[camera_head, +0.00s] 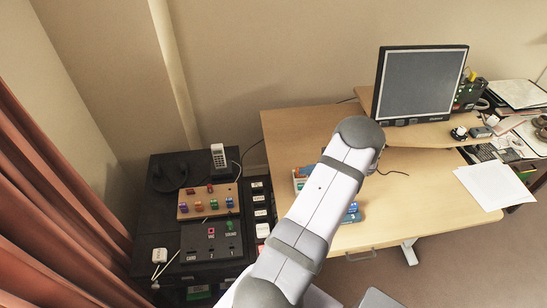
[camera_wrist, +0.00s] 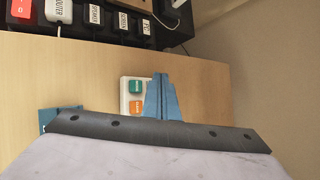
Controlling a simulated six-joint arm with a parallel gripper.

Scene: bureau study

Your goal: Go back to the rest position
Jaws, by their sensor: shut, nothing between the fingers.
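My gripper (camera_wrist: 160,77) shows in the wrist view as blue tapered fingers, closed together with nothing between them. Behind them is a white panel (camera_wrist: 125,102) with a green and an orange button, lying on the desk. I cannot tell how far the fingertips are above the desk. In the head view my arm reaches up over the wooden desk (camera_head: 430,185) and hides most of the gripper. The white panel (camera_head: 297,183) partly shows at the arm's left edge.
A blue object (camera_head: 352,214) lies on the desk just right of my arm. A monitor (camera_head: 420,82) stands at the back right, with papers (camera_head: 492,186) in front. A black cabinet (camera_head: 165,225) with a wooden button board (camera_head: 207,201) and a phone (camera_head: 218,156) is at left.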

